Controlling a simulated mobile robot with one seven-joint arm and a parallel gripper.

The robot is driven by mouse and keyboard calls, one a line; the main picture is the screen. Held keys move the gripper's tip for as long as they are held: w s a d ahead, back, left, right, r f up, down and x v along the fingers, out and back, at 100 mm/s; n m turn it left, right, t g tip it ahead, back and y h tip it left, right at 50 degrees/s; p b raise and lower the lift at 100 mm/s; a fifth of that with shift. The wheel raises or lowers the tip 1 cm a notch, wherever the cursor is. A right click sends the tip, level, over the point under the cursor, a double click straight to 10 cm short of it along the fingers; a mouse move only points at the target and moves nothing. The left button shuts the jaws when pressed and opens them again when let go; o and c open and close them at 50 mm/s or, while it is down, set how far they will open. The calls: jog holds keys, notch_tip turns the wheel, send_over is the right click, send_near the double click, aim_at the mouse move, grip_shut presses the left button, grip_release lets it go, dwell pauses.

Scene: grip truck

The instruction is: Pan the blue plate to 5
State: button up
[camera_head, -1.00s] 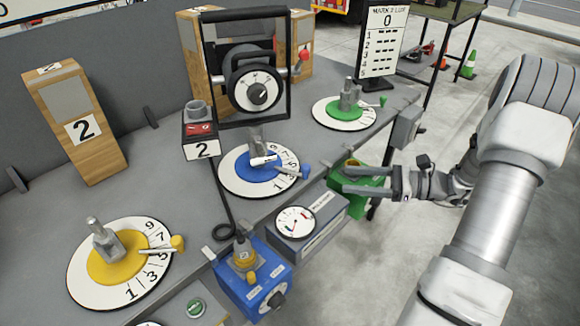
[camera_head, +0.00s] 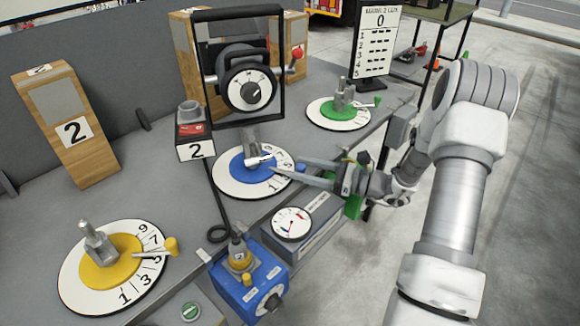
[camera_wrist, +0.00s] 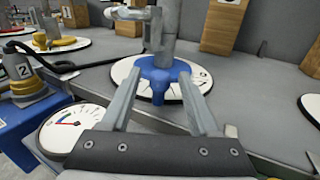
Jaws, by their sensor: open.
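The blue plate (camera_head: 250,165) sits at the centre of a white numbered dial (camera_head: 228,187) on the grey bench, with a grey metal post on it. It also shows straight ahead in the wrist view (camera_wrist: 165,68). A blue handle (camera_wrist: 158,88) sticks out from the plate towards me, between my two fingers in the wrist view. My gripper (camera_head: 285,167) is open, its fingers reaching over the right edge of the dial. I cannot tell whether a finger touches the handle. Most dial numbers are hidden or too small to read, so the handle's setting is unclear.
A grey gauge box (camera_head: 291,224) and a blue box (camera_head: 248,276) stand in front of the dial. A yellow dial (camera_head: 75,290) lies left and a green dial (camera_head: 325,118) behind right. A framed black knob (camera_head: 248,92) stands behind. A scoreboard (camera_head: 378,40) reads 0.

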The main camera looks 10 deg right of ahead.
jog(key=shift+x, duration=1.95)
grip_shut()
